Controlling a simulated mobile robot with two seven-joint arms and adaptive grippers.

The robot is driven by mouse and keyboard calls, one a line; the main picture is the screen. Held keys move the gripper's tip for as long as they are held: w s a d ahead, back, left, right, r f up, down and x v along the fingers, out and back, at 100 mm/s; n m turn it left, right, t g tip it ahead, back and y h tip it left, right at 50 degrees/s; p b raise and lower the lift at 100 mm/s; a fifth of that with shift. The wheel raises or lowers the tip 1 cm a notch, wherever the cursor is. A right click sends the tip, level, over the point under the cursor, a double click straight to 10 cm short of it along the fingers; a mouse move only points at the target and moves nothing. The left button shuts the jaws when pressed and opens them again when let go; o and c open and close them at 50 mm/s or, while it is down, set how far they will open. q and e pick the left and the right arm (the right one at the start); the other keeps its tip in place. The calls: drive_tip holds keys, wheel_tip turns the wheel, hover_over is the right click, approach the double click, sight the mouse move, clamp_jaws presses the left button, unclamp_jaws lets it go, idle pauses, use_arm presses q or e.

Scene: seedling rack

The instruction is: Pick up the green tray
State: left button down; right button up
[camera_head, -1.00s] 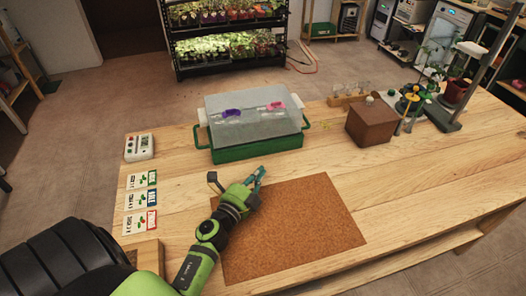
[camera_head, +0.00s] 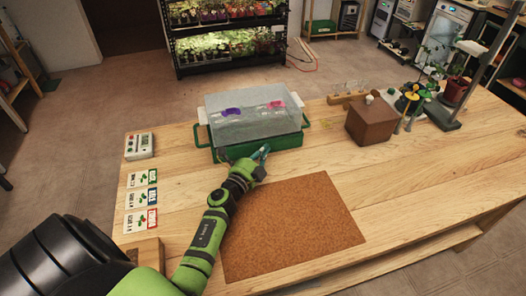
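The green tray (camera_head: 230,153) sits on the wooden table under a clear, frosted lid (camera_head: 252,119) with a purple and a pink piece on its top. The tray has a green handle at each short end, and the right handle (camera_head: 306,123) shows clear. My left gripper (camera_head: 262,153) is at the front wall of the tray, low and right of its middle. The fingers look close to the wall; I cannot tell if they touch it. The fingers are small and partly hidden, so their opening is unclear. My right gripper is not in view.
A cork mat (camera_head: 290,228) lies in front of the tray. A white device (camera_head: 139,146) and several seed cards (camera_head: 141,201) are at the left. A brown box (camera_head: 372,122), a tube rack (camera_head: 352,97) and a stand (camera_head: 436,112) are at the right.

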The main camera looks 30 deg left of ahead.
use_arm(q)
drive_tip(key=w+a+b, duration=0.1)
drive_tip(key=w+a, duration=0.1)
drive_tip(key=w+a+b, duration=0.1)
drive_tip(key=w+a, duration=0.1)
drive_tip(key=a, duration=0.1)
drive_tip(key=w+a+b, duration=0.2)
drive_tip(key=shift+w+a+f, duration=0.1)
drive_tip(key=shift+w+a, duration=0.15)
drive_tip(key=shift+a, duration=0.15)
drive_tip(key=shift+w+a, duration=0.1)
drive_tip(key=shift+r, duration=0.25)
